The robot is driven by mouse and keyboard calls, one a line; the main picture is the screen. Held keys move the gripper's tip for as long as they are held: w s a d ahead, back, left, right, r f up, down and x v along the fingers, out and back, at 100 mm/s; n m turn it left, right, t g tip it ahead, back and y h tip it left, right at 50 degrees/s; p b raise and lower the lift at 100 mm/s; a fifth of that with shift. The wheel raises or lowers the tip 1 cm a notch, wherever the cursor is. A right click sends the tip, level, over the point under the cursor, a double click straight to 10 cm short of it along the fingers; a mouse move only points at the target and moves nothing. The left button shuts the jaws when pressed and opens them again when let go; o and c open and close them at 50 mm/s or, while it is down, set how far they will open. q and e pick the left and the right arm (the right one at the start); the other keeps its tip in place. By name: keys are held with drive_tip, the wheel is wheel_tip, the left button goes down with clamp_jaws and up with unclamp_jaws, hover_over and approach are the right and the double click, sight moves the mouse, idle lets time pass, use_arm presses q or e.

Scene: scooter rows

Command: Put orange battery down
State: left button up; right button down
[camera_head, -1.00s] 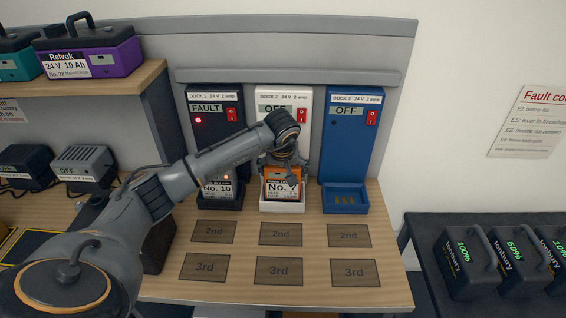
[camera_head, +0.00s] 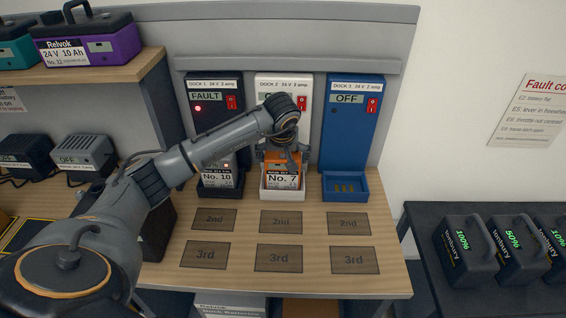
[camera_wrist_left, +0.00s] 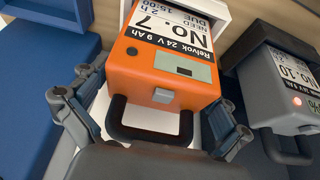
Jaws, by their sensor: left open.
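The orange battery (camera_head: 283,168), labelled No. 7, stands in the tray of the white Dock 2 (camera_head: 283,194). In the left wrist view the orange battery (camera_wrist_left: 165,75) shows its black handle towards my gripper. My left gripper (camera_head: 286,157) is just above the battery at its handle. In the left wrist view the fingers of my left gripper (camera_wrist_left: 150,120) are spread apart on either side of the handle, with gaps between. The Dock 2 display is mostly hidden behind my left arm. My right gripper is not seen.
Dock 1 (camera_head: 213,96) shows FAULT and holds the No. 10 battery (camera_head: 218,178). The blue Dock 3 (camera_head: 350,125) reads OFF, its tray (camera_head: 345,196) empty. Marked 2nd and 3rd spots on the bench are bare. Black batteries (camera_head: 463,250) stand on the right table.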

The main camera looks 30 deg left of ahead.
use_arm(q)
drive_tip(key=v, duration=0.9)
drive_tip(key=shift+r+b, duration=0.2)
drive_tip(key=shift+b, duration=0.2)
